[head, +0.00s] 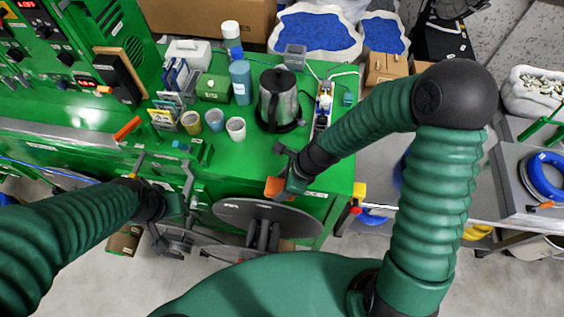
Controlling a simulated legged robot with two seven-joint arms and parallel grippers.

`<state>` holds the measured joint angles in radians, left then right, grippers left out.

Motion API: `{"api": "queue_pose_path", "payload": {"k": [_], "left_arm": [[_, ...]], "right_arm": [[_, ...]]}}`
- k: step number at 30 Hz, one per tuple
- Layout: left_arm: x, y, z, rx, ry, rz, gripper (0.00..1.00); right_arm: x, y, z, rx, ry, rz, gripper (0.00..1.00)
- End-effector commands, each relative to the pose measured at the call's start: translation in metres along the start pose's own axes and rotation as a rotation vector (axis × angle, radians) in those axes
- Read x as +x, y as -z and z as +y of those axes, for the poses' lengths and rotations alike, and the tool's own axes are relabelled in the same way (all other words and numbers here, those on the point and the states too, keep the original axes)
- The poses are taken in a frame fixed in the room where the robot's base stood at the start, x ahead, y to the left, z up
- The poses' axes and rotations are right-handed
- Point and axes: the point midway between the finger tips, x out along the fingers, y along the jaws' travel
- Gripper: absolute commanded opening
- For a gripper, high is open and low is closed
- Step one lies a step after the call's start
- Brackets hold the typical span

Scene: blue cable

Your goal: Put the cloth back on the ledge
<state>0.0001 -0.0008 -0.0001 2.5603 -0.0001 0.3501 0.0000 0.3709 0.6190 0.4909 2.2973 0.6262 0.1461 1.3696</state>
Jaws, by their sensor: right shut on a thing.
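My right gripper (283,172) is shut on a small orange piece (274,187), which looks like the cloth, at the front right edge of the green bench. The gripper hides part of it, and its folds are too small to make out. My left gripper (178,205) is in front of the bench at the left, its grey fingers spread apart with nothing seen between them. The green bench top (255,152) has a bare strip along its front edge. Which edge is the ledge I cannot tell for sure.
A steel kettle (279,98), several cups (236,128) and a blue canister (240,82) stand on the bench close behind my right gripper. A dark reel (265,220) is below the front edge. A grey table with a blue cable coil (545,176) is at the right.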

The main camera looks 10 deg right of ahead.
Motion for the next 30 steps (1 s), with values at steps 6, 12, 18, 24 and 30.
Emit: {"api": "queue_pose_path", "payload": {"k": [6, 12, 18, 24, 30], "left_arm": [[-0.027, 0.006, 0.000, 0.000, 0.000, 0.000, 0.40], [-0.035, 0.008, 0.000, 0.000, 0.000, 0.000, 0.40], [-0.044, 0.010, 0.000, 0.000, 0.000, 0.000, 0.40], [-0.042, 0.010, 0.000, 0.000, 0.000, -0.001, 0.40], [-0.041, 0.010, 0.000, 0.000, 0.000, -0.001, 0.40]], "right_arm": [[0.007, -0.009, -0.067, 0.001, 0.000, 0.002, 0.26], [0.019, -0.007, -0.086, 0.004, -0.004, 0.001, 0.26], [0.044, 0.003, -0.086, 0.003, -0.002, 0.001, 0.26], [0.047, 0.003, -0.087, 0.001, 0.000, 0.001, 0.26], [0.048, 0.004, -0.087, 0.001, 0.000, 0.001, 0.71]]}}
